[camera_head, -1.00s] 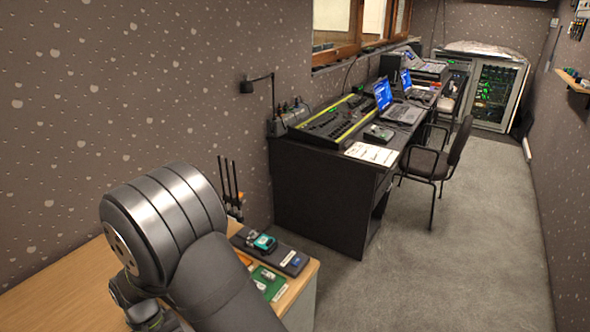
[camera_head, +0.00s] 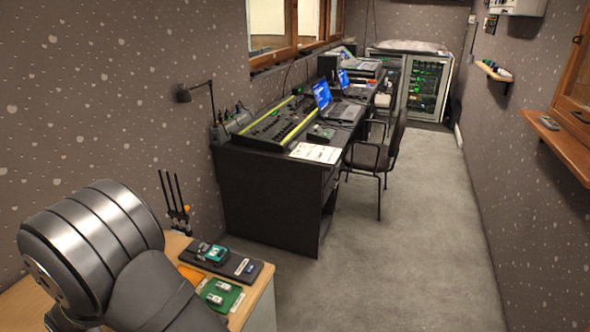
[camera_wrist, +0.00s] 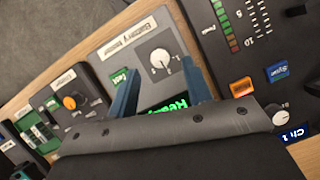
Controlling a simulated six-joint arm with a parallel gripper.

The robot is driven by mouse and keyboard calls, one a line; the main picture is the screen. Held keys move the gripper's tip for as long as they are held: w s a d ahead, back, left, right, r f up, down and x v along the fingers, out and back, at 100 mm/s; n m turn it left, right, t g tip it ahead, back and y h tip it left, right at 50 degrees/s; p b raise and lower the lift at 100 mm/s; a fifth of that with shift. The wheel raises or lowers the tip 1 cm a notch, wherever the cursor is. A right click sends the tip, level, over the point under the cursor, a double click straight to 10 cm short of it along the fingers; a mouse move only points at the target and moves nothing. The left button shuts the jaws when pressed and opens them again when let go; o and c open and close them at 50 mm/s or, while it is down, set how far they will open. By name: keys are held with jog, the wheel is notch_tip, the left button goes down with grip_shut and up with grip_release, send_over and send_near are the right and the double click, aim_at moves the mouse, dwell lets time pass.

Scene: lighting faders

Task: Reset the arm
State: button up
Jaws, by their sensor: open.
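My gripper (camera_wrist: 160,68) is open in the wrist view, its two blue fingers apart with nothing held between them. They are over a light grey panel (camera_wrist: 113,24), which has a white dial and a lit green display reading "Ready" (camera_wrist: 163,105), partly hidden by the gripper. I cannot tell whether the fingers touch the panel. In the head view my arm is bent at the lower left over the wooden bench (camera_head: 178,243); the gripper itself is not visible there.
A dark panel (camera_wrist: 222,62) with a level meter and orange cap lies right in the wrist view. A dark box (camera_wrist: 88,88) with an orange knob lies left. Beyond the bench stand a black desk (camera_head: 265,190) with a fader console (camera_head: 275,122), and a chair (camera_head: 370,157). The right-hand floor is clear.

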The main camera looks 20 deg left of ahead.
jog(key=v, duration=1.4)
jog(key=x, duration=1.7)
jog(key=shift+d, duration=0.1)
jog(key=shift+s+d+f+n, duration=0.1)
jog(key=shift+f+n, duration=0.2)
jog(key=shift+f, duration=0.05)
jog(key=n+t, duration=0.2)
jog(key=n, duration=0.3)
jog(key=shift+s, duration=0.15)
jog(key=n+t, duration=0.1)
jog(key=n, duration=0.2)
jog(key=n+t, duration=0.1)
jog(key=n, duration=0.2)
jog(key=shift+s+r+y, duration=0.1)
jog(key=shift+y, duration=0.3)
jog(key=shift+v, duration=1)
